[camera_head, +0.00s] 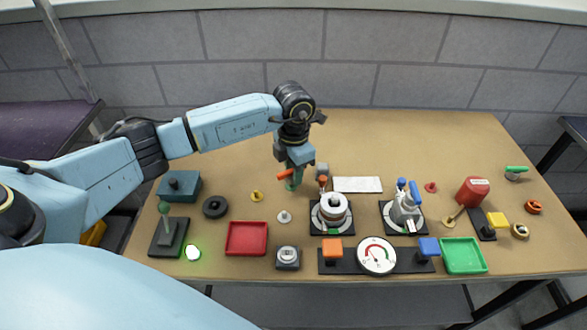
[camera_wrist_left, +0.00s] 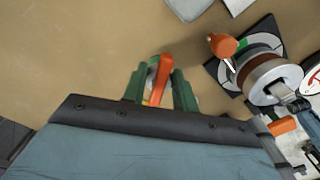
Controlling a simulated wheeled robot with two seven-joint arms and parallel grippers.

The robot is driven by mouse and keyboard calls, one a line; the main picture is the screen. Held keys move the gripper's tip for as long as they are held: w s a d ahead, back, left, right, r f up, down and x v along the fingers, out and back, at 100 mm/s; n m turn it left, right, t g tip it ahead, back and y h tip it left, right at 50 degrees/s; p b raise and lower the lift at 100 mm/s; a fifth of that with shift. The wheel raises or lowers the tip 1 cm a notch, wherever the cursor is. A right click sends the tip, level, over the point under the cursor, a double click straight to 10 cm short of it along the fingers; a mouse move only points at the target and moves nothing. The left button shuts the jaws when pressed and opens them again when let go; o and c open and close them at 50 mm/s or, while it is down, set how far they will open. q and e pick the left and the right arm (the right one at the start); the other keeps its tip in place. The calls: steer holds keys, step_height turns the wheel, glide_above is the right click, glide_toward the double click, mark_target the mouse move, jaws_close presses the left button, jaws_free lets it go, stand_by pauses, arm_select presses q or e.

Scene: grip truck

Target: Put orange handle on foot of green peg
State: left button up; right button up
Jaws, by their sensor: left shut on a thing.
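My left gripper (camera_head: 292,184) points down above the back middle of the table, its green fingers shut on the orange handle (camera_head: 285,174). In the left wrist view the orange handle (camera_wrist_left: 161,77) sits between the two green fingers (camera_wrist_left: 159,90); part of it is hidden by them. I cannot tell whether it touches the table. The green peg (camera_head: 165,211) with a round top stands upright at the table's left; its dark square foot (camera_head: 160,247) looks bare. The peg is to the left of and nearer than the gripper. My right gripper is not in view.
A red tray (camera_head: 246,252) is at front. A silver device with an orange knob (camera_head: 333,222) stands just right of the gripper. The back of the table is clear.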

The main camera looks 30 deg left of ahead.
arm_select(q)
steer(key=shift+f+b, duration=0.35)
steer(key=shift+f, duration=0.25)
stand_by(0.3)
stand_by(0.4)
steer(key=shift+f+b, duration=0.35)
steer(key=shift+f, duration=0.15)
stand_by(0.7)
steer(key=o, duration=1.4)
steer(key=shift+o, duration=0.2)
steer(key=shift+r, duration=0.1)
steer(key=shift+r+p, duration=2.85)
steer(key=shift+r, duration=0.85)
